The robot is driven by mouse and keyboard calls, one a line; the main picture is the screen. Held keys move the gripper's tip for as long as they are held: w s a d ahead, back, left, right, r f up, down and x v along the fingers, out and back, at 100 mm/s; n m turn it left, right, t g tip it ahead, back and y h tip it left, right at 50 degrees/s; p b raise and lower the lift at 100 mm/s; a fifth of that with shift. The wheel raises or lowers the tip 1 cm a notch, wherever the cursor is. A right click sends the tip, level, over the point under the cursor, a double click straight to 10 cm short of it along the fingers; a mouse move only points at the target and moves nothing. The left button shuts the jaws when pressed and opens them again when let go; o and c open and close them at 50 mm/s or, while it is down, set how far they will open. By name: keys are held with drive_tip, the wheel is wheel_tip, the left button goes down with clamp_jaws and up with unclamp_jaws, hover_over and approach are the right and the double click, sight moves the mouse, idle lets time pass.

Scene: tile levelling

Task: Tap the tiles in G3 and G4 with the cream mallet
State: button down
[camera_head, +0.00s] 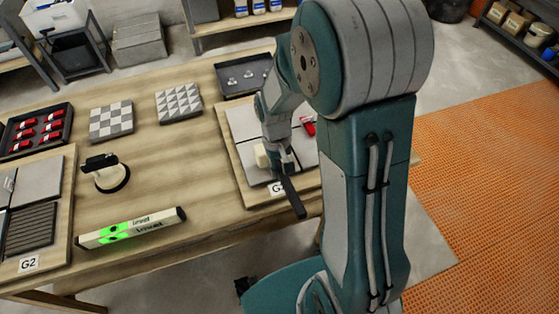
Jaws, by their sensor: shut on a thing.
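My gripper (286,168) is shut on the cream mallet. The mallet's dark handle (292,197) sticks out toward the front of the table, and its cream head (262,156) shows just left of the gripper, over or on a pale tile. This pale tile (244,122) lies on a wooden board (258,198) at the table's right. The board's label (277,188) begins with G; the mallet covers the rest. A red piece (309,126) sits on the board, partly behind my arm. I see no readable G3 or G4 label. Contact between head and tile cannot be told.
Left of the board lie a green-lit level (130,228), a black-handled suction cup (105,173) and two patterned tile stacks (111,121) (178,103). The G2 board (60,235), a tray of red pieces (38,131) and a dark tray (243,75) also stand here. The table's middle is clear.

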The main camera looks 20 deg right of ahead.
drive_tip(key=shift+a+f, duration=0.3)
drive_tip(key=shift+a, duration=0.1)
drive_tip(key=shift+a+r, duration=0.15)
drive_tip(key=shift+r, duration=0.15)
drive_tip(key=r, duration=0.4)
drive_tip(key=shift+d, duration=0.3)
drive_tip(key=shift+a+f, duration=0.15)
drive_tip(key=x, duration=0.2)
drive_tip(key=w+x, duration=0.1)
drive_tip(key=x, duration=0.1)
drive_tip(key=shift+f, duration=0.45)
drive_tip(key=shift+s+v, duration=0.2)
drive_tip(key=shift+v, duration=0.65)
drive_tip(key=shift+s+v, duration=0.2)
drive_tip(key=shift+v, duration=0.65)
drive_tip(key=shift+s+v, duration=0.2)
drive_tip(key=shift+v, duration=0.7)
drive_tip(key=shift+r, duration=0.1)
